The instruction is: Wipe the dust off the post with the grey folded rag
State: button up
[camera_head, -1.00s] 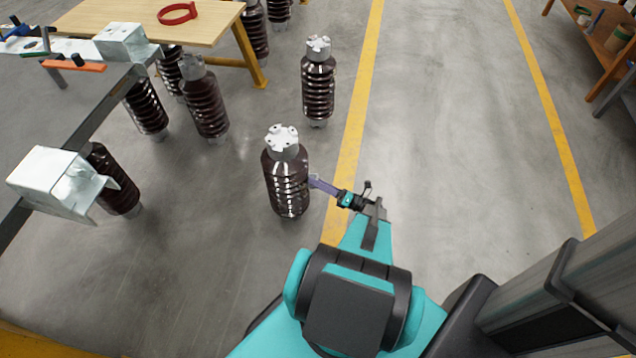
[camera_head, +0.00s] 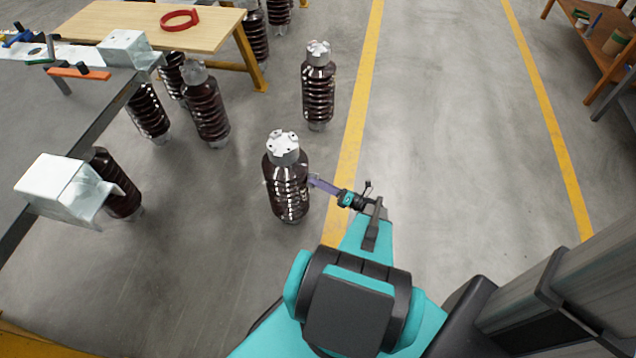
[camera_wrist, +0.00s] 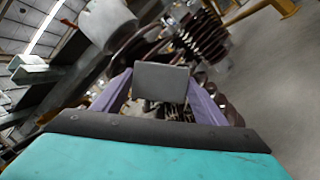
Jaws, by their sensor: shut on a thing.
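The post is a dark brown ribbed insulator (camera_head: 287,188) with a light grey metal cap, standing upright on the floor in the middle of the head view. Its cap (camera_wrist: 106,22) and brown ribs show large at the upper left in the wrist view. My gripper (camera_wrist: 162,88) has purple fingers shut on the grey folded rag (camera_wrist: 161,78), which shows as a flat grey pad between them. In the head view my gripper (camera_head: 318,184) is at the right side of the post's upper ribs; whether the rag touches is unclear. The rag is hidden there. Dust cannot be made out.
Another brown post (camera_head: 318,90) stands behind, and several more stand at the left. A wooden table (camera_head: 130,22) with a red ring (camera_head: 179,19) is at the back left. A metal bracket (camera_head: 65,187) is on a rail at the left.

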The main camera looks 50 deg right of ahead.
jog(key=shift+r, duration=0.15)
jog(key=shift+w+a+r+p, duration=0.15)
jog(key=shift+r+p, duration=0.9)
jog(key=shift+r, duration=0.65)
jog(key=shift+r, duration=0.15)
notch_tip(320, 180, up, 3)
jog(key=shift+r+p, duration=0.1)
jog(key=shift+p, duration=0.95)
jog(key=shift+s+d, duration=0.2)
jog(key=shift+s+d+p, duration=0.15)
jog(key=shift+s+d, duration=0.35)
jog(key=shift+s, duration=0.35)
jog(key=shift+s+d+p, duration=0.2)
jog(key=shift+s+d, duration=0.35)
jog(key=shift+s, duration=0.25)
jog(key=shift+s+d+p, duration=0.15)
jog(key=shift+s+d, duration=0.35)
jog(key=shift+s, duration=0.35)
